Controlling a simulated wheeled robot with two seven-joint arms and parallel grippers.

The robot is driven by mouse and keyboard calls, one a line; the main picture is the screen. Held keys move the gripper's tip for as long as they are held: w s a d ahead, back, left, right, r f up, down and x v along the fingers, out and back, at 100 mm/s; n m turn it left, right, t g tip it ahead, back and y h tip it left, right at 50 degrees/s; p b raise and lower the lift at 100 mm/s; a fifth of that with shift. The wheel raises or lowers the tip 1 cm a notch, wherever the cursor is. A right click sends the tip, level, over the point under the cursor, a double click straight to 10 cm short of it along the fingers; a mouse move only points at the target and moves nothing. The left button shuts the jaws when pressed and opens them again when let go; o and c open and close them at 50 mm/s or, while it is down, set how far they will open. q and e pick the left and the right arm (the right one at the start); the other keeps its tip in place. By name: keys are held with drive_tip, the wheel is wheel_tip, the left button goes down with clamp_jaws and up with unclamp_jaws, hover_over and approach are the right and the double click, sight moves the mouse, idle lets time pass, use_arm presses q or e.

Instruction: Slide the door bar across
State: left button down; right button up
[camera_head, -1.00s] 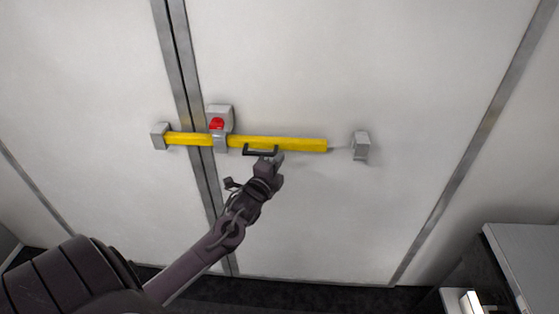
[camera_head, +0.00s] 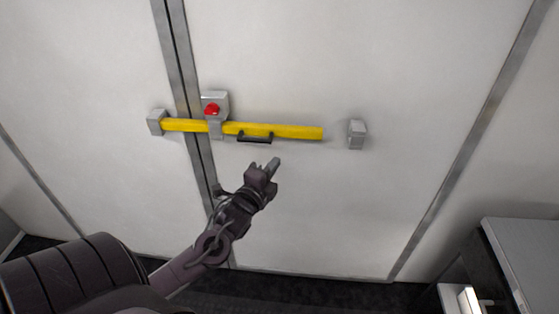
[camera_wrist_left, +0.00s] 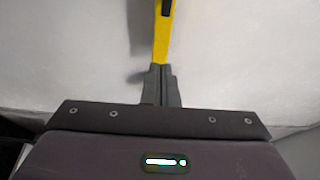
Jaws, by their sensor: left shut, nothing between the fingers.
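The yellow door bar (camera_head: 290,131) lies across the white doors in the head view. Its left end reaches the left grey bracket (camera_head: 156,122), and it passes through the middle bracket. Its right end stops short of the right bracket (camera_head: 357,134). A black handle (camera_head: 255,138) hangs on the bar's lower side. My left gripper (camera_head: 274,164) is shut and empty, below and right of the handle and apart from it. In the left wrist view the shut fingers (camera_wrist_left: 161,85) point toward the bar (camera_wrist_left: 163,40). My right gripper is not in view.
A red button (camera_head: 211,109) sits on a grey housing above the middle bracket. The door seam runs down behind the bar. A grey cabinet (camera_head: 525,250) stands at the lower right. The door face right of my gripper is clear.

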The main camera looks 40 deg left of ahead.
use_arm(q)
drive_tip(key=shift+v, duration=0.85)
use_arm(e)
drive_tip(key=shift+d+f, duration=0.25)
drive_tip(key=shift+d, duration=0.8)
use_arm(q)
drive_tip(key=shift+d+r, duration=0.1)
